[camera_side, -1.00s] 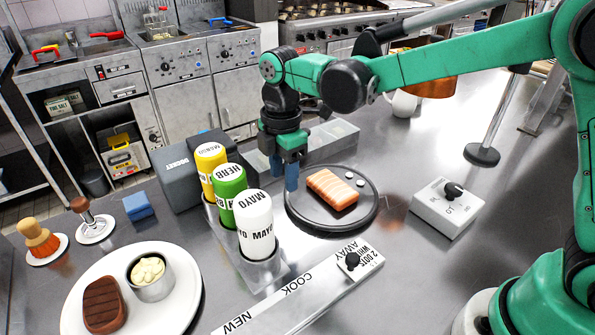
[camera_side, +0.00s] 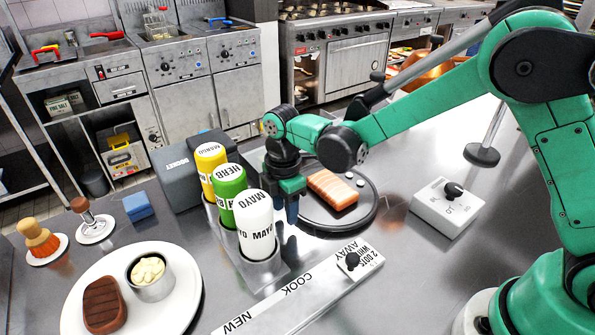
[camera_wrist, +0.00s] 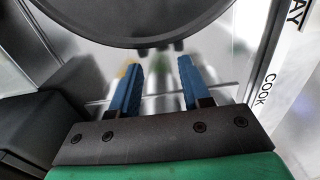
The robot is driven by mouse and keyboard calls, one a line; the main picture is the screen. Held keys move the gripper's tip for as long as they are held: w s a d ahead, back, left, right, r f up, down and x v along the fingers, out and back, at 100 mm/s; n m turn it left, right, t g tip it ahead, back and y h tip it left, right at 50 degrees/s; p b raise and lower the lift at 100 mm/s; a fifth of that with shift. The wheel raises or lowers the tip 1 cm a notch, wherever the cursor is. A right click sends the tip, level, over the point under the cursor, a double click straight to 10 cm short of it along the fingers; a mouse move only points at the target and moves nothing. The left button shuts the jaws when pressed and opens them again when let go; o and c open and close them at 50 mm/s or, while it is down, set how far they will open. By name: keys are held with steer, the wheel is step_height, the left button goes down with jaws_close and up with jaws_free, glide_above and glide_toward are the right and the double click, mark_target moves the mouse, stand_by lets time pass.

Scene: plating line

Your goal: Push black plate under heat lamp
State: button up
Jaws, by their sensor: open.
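The round black plate (camera_side: 345,221) lies on the steel counter and carries a salmon fillet (camera_side: 332,189) and small white pieces. In the wrist view the plate (camera_wrist: 150,22) spans the top, just ahead of my fingertips, with a small gap visible. My gripper (camera_side: 291,208) is open and low at the plate's left edge, beside the sauce bottles. Its two blue fingers (camera_wrist: 159,75) are apart with nothing between them. The heat lamp's copper shade (camera_side: 432,76) is partly hidden behind my arm; a pole (camera_side: 494,122) stands to its right.
Mayo (camera_side: 257,226), herb (camera_side: 228,180) and mango (camera_side: 210,165) bottles stand in a rack close left of my gripper. A knob box (camera_side: 447,208) sits right of the plate. A labelled slider rail (camera_side: 305,292) lies in front. Bare counter lies between plate and box.

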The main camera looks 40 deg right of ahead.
mark_target(369, 177)
steer(key=shift+f, duration=0.95)
stand_by(0.3)
steer(key=shift+r, duration=0.15)
stand_by(0.4)
steer(key=shift+d, duration=12.8)
steer(key=shift+a, duration=1.6)
steer(key=shift+a+r, duration=0.3)
steer(key=shift+r, duration=1.05)
steer(key=shift+a+r, duration=0.35)
steer(key=shift+r, duration=0.95)
steer(key=shift+a+r, duration=0.3)
steer(key=shift+r, duration=1.05)
